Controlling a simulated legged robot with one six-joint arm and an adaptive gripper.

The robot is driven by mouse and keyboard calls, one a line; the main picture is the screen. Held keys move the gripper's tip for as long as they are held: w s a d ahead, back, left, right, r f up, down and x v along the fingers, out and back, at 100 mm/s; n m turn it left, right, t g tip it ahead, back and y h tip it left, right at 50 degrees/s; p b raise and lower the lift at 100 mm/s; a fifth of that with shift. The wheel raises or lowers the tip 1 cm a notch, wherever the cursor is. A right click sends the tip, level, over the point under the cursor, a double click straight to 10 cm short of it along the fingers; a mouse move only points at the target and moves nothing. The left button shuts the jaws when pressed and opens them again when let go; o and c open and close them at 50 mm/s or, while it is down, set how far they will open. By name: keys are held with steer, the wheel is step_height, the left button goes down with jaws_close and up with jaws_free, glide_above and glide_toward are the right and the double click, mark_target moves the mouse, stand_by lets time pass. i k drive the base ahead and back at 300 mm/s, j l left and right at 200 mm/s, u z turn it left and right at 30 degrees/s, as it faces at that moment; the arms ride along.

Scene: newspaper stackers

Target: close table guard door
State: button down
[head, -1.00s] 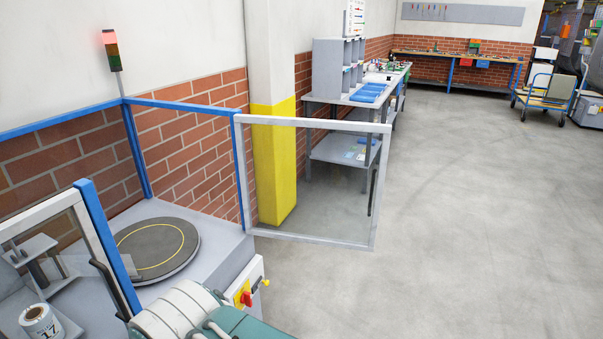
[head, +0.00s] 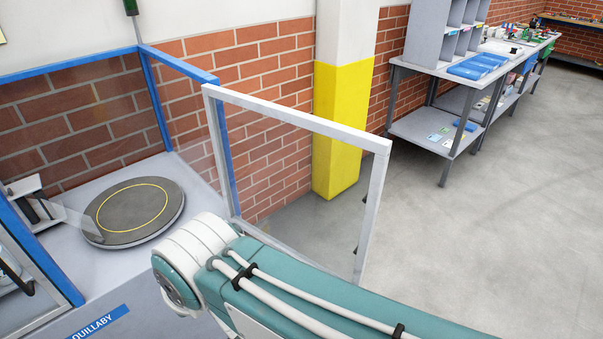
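The table guard door (head: 379,187) is a clear panel in a light grey frame. It stands open, swung out from the blue guard frame (head: 180,66) at its left edge. A dark handle shows on its right post. The guarded table (head: 195,190) carries a round dark turntable (head: 133,210) with a yellow ring. My teal and white arm crosses the lower middle of the head view, in front of the door's lower part. My gripper is not in view, so its state and any contact with the door are hidden.
A yellow and white pillar (head: 340,130) stands behind the door by the brick wall. A grey shelf bench (head: 437,132) with blue trays is at the back right. A second grey-framed panel (head: 30,290) is at lower left. The floor (head: 520,220) at right is clear.

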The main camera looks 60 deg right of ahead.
mark_target(382, 147)
steer(key=k+l+u, duration=0.15)
steer(key=l, duration=0.3)
steer(key=k+l+u, duration=0.15)
steer(key=l, duration=0.3)
steer(key=k+l+u, duration=0.15)
steer(key=l, duration=0.25)
steer(key=k+l+u, duration=0.15)
steer(key=k+l, duration=0.15)
steer(key=k+l+u, duration=0.15)
steer(key=l, duration=0.25)
steer(key=k+l+u, duration=0.15)
steer(key=l, duration=0.2)
steer(key=i+l+u, duration=0.2)
steer(key=i+l, duration=0.3)
steer(key=l, duration=0.15)
steer(key=k+j+z, duration=0.1)
steer(key=k+z, duration=0.15)
steer(key=k, duration=0.35)
